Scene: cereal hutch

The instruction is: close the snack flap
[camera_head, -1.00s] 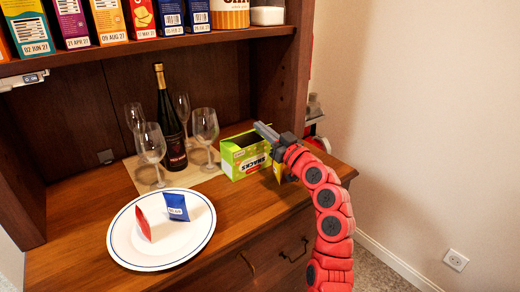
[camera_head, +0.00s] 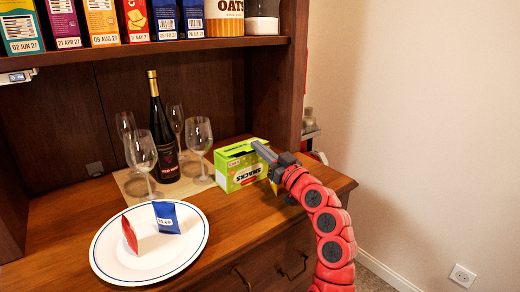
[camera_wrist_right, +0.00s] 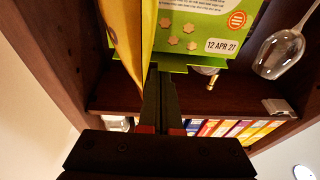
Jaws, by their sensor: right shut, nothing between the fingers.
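The green snack box (camera_head: 240,172) stands on the counter to the right of the wine glasses. Its top (camera_head: 238,149) now looks covered by a green panel; I cannot tell whether the flap lies fully flat. My right gripper (camera_head: 258,145) is shut and empty, with its fingertips at the right edge of the box top. In the right wrist view the shut fingers (camera_wrist_right: 163,75) point at the green box (camera_wrist_right: 195,25), close to it. A yellow panel (camera_wrist_right: 130,38) shows beside the fingers; its join to the box is unclear. My left gripper is out of view.
A wine bottle (camera_head: 163,135) and several glasses stand left of the box on a mat. A white plate (camera_head: 115,262) with a red and a blue packet (camera_head: 167,216) is at front left. A shelf (camera_head: 130,48) with boxes hangs above.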

